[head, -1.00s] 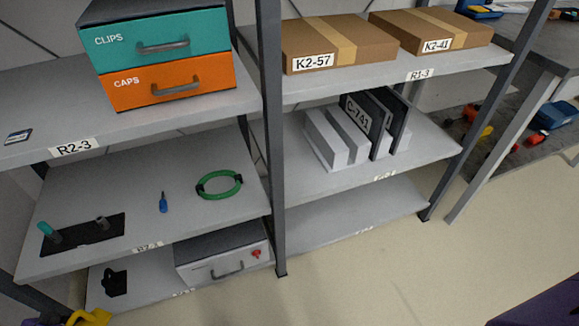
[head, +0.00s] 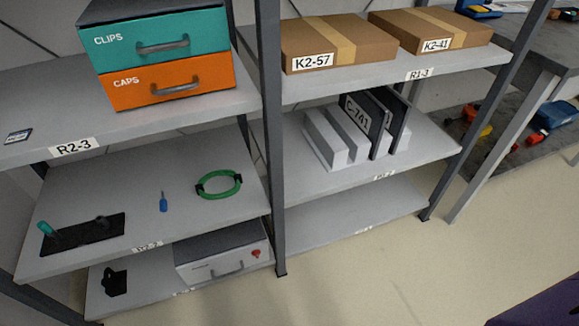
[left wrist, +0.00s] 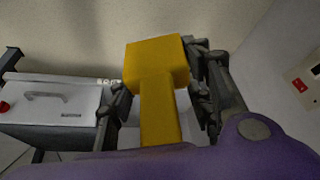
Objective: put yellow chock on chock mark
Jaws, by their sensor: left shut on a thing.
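The yellow chock (left wrist: 157,62) is in the left wrist view, between the two dark fingers of my left gripper (left wrist: 160,88). The gripper is shut on its narrower part, and the wide block end points away from the wrist. The chock and my left gripper do not show in the head view now. My right gripper is in neither view. I see no chock mark in these frames.
A grey rack fills the head view, with a white drawer box (head: 225,262) on its bottom shelf, a green ring (head: 219,185) and black plate (head: 82,234) above. Cardboard boxes (head: 340,42) are on the upper right shelf. The floor (head: 350,275) in front is clear.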

